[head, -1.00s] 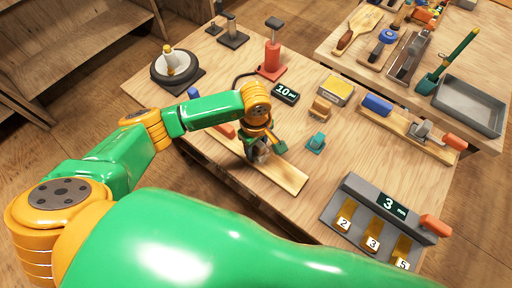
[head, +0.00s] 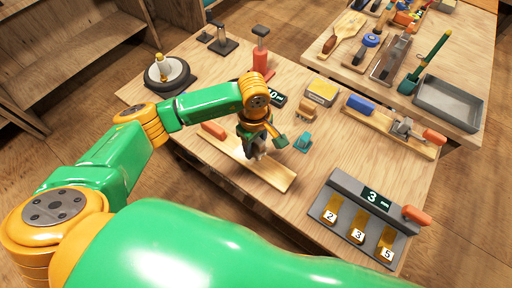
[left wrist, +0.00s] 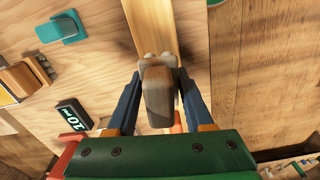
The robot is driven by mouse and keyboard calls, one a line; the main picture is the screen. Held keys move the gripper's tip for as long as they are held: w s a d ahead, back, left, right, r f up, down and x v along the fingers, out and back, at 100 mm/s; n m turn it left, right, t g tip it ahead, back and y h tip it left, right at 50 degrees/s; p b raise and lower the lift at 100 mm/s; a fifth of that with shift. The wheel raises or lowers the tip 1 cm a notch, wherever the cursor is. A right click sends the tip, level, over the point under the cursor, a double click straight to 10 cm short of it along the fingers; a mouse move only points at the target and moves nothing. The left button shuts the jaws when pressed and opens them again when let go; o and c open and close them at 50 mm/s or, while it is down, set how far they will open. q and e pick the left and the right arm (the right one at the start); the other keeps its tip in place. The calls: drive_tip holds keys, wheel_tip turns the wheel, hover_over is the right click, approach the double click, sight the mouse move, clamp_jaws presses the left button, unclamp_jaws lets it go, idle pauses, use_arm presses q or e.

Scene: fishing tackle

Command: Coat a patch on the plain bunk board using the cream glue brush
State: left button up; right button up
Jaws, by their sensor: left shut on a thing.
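The plain bunk board (head: 270,173) is a pale wooden strip lying slantwise on the table, with an orange-red piece at its upper left end. It also shows in the left wrist view (left wrist: 185,15), running away from me beneath the gripper. My left gripper (head: 256,150) is over the middle of the board, pointing down. In the left wrist view its dark blue fingers (left wrist: 160,88) are shut on a worn, brownish-cream block-like thing (left wrist: 158,100), which looks like the cream glue brush. The brush's lower end is hidden, so contact with the board cannot be told. My right gripper is not in view.
A teal clamp-like piece (head: 303,141) and a tan block (head: 307,111) lie right of the gripper. A grey stand with numbered tabs (head: 333,215) is at the front right. A second board (head: 390,125) lies behind. A red post (head: 261,60) stands at the back.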

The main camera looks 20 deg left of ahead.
sight(255, 145)
use_arm(q)
drive_tip(key=shift+r+p, duration=0.55)
drive_tip(key=shift+r, duration=0.75)
drive_tip(key=shift+d, duration=0.1)
